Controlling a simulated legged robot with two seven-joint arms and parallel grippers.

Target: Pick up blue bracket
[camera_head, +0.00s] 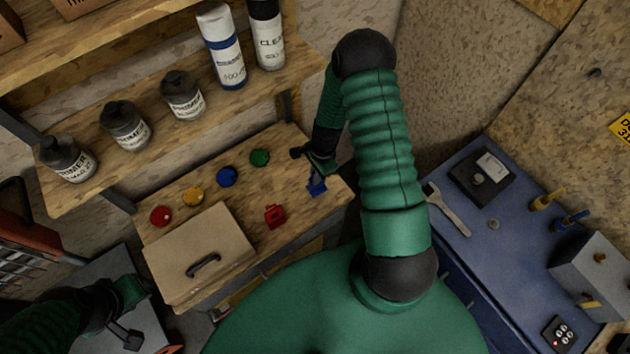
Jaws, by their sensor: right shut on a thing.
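The blue bracket (317,185) is at the right end of the wooden workbench, just below my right gripper. My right gripper (313,168) is shut on the upper part of the bracket. Whether the bracket touches the bench top or hangs just above it, I cannot tell. My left gripper (128,335) is at the lower left over a grey surface, far from the bracket. Its fingers are small and dark, and their opening is unclear.
A red bracket-like part (274,216) lies left of the blue bracket. Red, yellow, blue and green round pieces (227,177) line the bench behind a wooden box (199,252). A shelf (180,140) with bottles and cans overhangs the back. A blue cabinet (480,250) stands right.

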